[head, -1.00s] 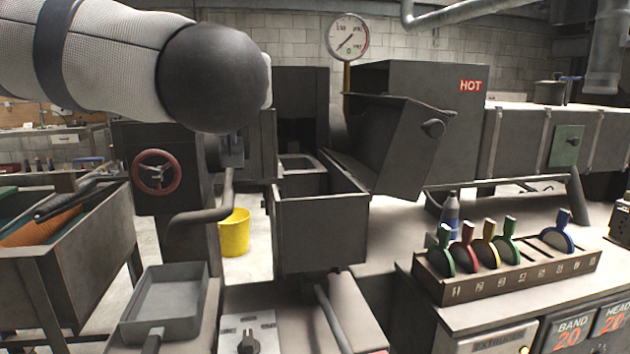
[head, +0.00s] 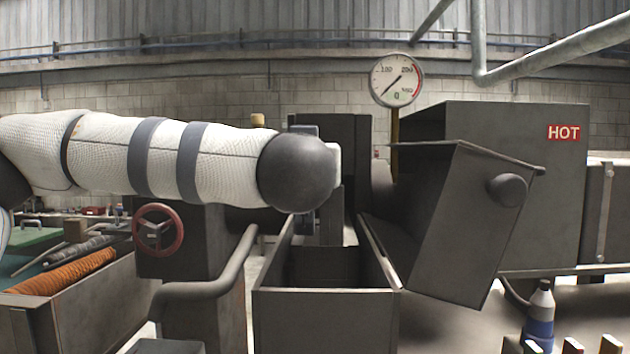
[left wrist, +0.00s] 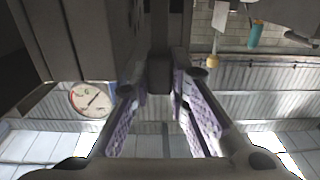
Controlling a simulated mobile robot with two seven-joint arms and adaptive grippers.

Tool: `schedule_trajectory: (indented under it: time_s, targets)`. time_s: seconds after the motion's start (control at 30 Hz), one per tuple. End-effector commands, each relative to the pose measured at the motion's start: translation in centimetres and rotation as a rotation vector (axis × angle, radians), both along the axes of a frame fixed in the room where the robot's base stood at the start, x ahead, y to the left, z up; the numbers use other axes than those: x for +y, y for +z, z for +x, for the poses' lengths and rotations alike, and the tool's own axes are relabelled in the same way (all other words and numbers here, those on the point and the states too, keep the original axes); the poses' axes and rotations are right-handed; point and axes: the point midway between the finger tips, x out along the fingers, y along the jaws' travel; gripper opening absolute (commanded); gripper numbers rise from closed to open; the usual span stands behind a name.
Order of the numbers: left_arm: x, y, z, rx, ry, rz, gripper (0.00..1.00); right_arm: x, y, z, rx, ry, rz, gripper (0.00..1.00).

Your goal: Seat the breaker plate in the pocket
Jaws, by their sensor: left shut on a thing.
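My left gripper (left wrist: 160,82) shows in the left wrist view, with purple-padded fingers closed around a dark grey bar-like piece (left wrist: 159,48). I cannot tell from this view what the piece belongs to. In the head view the black wrist ball hides most of this gripper, which is above the back of an open dark box (head: 325,305). A dark upright piece (head: 330,218) shows just below the wrist. I cannot pick out the breaker plate or its pocket for certain. My right gripper is in neither view.
A dial gauge (head: 397,80) rises behind. A red handwheel (head: 158,230) and a bent pipe (head: 205,290) are at left. A bottle (head: 540,315) stands lower right.

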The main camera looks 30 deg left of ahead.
Motion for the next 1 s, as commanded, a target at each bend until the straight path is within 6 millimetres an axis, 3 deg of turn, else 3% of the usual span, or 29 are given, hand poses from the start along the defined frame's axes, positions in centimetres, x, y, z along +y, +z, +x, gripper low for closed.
schedule_trajectory:
  time_s: [0.2,0.5,0.9,1.0]
  targets:
    - [2.7,0.0,4.4,-0.004,0.003,-0.002,0.0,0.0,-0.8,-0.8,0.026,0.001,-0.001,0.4]
    - [4.7,0.2,7.6,-0.006,0.002,-0.001,0.0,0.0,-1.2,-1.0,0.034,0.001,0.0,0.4]
    - [4.8,-2.4,7.9,-0.005,0.0,0.0,0.0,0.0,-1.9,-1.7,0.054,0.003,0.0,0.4]
    - [4.8,-3.8,8.0,-0.001,0.0,0.0,0.0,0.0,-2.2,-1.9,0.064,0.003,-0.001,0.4]
